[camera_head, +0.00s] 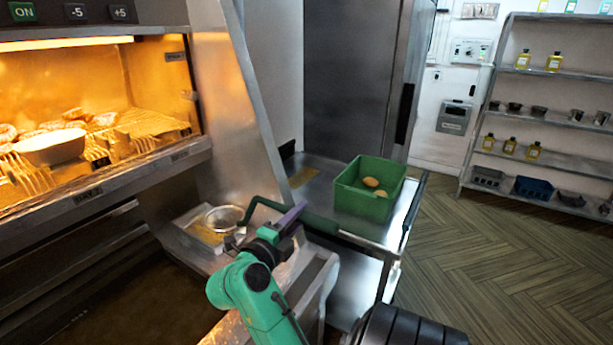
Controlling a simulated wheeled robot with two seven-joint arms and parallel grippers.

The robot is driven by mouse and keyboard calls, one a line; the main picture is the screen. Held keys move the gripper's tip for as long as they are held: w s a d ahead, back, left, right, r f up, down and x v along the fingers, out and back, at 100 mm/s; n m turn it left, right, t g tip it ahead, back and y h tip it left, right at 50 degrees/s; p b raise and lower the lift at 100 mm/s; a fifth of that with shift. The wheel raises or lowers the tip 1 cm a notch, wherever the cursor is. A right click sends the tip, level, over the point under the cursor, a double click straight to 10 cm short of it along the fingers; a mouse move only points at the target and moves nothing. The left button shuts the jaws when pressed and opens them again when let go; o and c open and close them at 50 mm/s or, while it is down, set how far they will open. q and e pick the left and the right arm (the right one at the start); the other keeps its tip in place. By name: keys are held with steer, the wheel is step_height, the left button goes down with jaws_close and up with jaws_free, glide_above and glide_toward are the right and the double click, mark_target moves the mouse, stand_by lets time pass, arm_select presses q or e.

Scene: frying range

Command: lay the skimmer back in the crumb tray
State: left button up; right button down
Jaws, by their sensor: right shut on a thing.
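The skimmer's round wire bowl (224,218) is over the crumb tray (190,238), a shallow metal tray with yellowish crumbs, left of centre. I cannot tell whether the bowl touches the tray. A dark green handle (322,223) extends to the right, past my gripper, toward the metal side table. My right gripper (292,218), with purple fingers on a green arm, is shut on the skimmer's handle. The gripper and wrist hide part of the handle and the tray's right side. My left gripper is not in view.
A green crate (370,190) with a few tan, rounded items stands on the metal side table (318,172). A lit warming cabinet (100,178) with fried food is at left. Shelves (550,115) stand at the far right. The floor at right is clear.

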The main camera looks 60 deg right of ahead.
steer(key=w+f+b, duration=0.2)
steer(key=w+b, duration=0.2)
steer(key=w, duration=0.6)
step_height(320, 180, down, 6)
steer(key=b, duration=0.3)
steer(key=shift+w+d+r, duration=0.1)
steer(key=shift+d+r, duration=0.05)
steer(key=shift+r, duration=0.05)
steer(key=c, duration=0.5)
jaws_free()
steer(key=shift+r, duration=0.1)
